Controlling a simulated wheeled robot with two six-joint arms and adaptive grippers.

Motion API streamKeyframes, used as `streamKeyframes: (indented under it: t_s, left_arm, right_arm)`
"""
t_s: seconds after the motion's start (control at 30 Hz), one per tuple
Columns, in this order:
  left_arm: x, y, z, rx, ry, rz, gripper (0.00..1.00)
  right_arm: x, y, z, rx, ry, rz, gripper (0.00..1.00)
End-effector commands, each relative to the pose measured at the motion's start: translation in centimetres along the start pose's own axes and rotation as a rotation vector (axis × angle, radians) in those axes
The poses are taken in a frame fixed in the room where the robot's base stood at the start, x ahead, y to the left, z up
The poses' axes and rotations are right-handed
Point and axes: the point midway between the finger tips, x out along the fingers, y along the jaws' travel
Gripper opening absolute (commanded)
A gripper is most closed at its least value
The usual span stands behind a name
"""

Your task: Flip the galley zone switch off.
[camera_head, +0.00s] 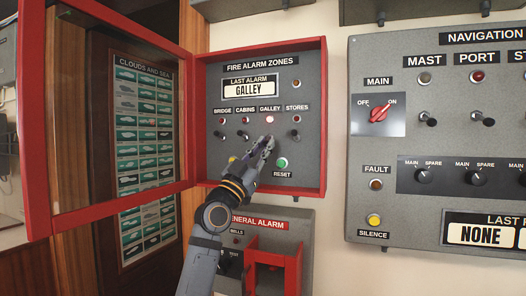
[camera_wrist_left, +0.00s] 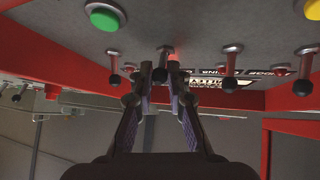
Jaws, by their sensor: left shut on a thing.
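The fire alarm zones panel (camera_head: 238,90) is a grey panel in a red box. Its GALLEY lamp (camera_head: 270,119) glows red, and the last-alarm display reads GALLEY. My left gripper (camera_head: 267,142) is at the panel just below that lamp. In the left wrist view its fingers (camera_wrist_left: 160,72) are closed around the black-tipped galley zone switch (camera_wrist_left: 160,76). In the head view the gripper largely hides this switch. The stores switch (camera_head: 295,134), cabins switch (camera_head: 243,135) and bridge switch (camera_head: 219,134) stand free beside it. My right gripper is not in view.
The red-framed panel door (camera_head: 40,120) stands open to the left. A green reset button (camera_head: 282,162) sits below right of the gripper. The general alarm box (camera_head: 300,260) is below, and the navigation panel (camera_head: 400,220) is to the right.

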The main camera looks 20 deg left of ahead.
Motion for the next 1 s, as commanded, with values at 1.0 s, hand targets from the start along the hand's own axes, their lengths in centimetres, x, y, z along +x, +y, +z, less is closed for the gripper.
streamKeyframes:
  t_s: [1.0]
  left_arm:
    - [-8.8,0.0,0.2,0.007,-0.006,0.002,0.39]
  right_arm:
    - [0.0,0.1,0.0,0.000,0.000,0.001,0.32]
